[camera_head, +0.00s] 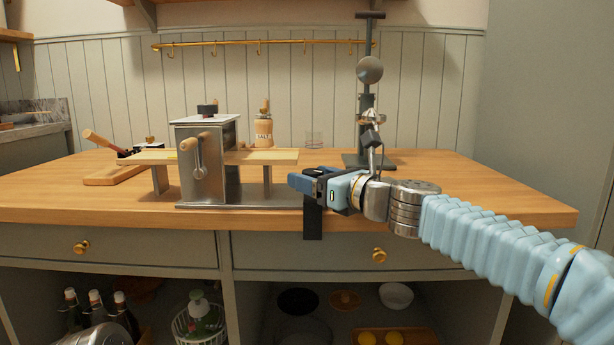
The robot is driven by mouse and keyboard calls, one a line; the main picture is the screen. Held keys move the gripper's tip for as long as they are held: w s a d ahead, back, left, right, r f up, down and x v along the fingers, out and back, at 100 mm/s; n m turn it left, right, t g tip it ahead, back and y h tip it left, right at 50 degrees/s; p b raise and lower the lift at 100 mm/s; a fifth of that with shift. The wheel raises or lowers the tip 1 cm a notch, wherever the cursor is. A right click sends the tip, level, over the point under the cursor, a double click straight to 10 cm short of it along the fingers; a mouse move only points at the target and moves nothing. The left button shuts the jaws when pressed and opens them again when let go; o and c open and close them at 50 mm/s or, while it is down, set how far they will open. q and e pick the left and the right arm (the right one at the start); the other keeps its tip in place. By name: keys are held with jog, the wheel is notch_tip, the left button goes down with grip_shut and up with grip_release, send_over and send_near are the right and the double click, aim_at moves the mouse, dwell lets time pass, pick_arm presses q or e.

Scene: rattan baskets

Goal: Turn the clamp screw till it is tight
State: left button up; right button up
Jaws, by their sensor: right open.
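A boxy metal machine (224,165) with wooden side shelves stands on the counter on a flat metal base. A dark bracket (313,222), which looks like the clamp, hangs over the counter's front edge at the right end of that base. The upper part of the bracket is behind my right gripper. I cannot make out the clamp screw; it may be hidden by the gripper or the bracket. My right gripper (304,180) is open, pointing left, just above the bracket. I cannot tell whether it touches it. My left gripper is not in view.
A tall dark stand (368,110) with a metal ball is behind my right wrist. A wooden board (112,175) lies to the left. Drawers with brass knobs (379,255) are below the edge. The right counter end is clear.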

jog(key=shift+x, duration=1)
jog(key=shift+c, duration=0.3)
jog(key=c, duration=0.9)
jog(key=shift+m+t+h, duration=0.4)
jog(key=shift+h, duration=0.1)
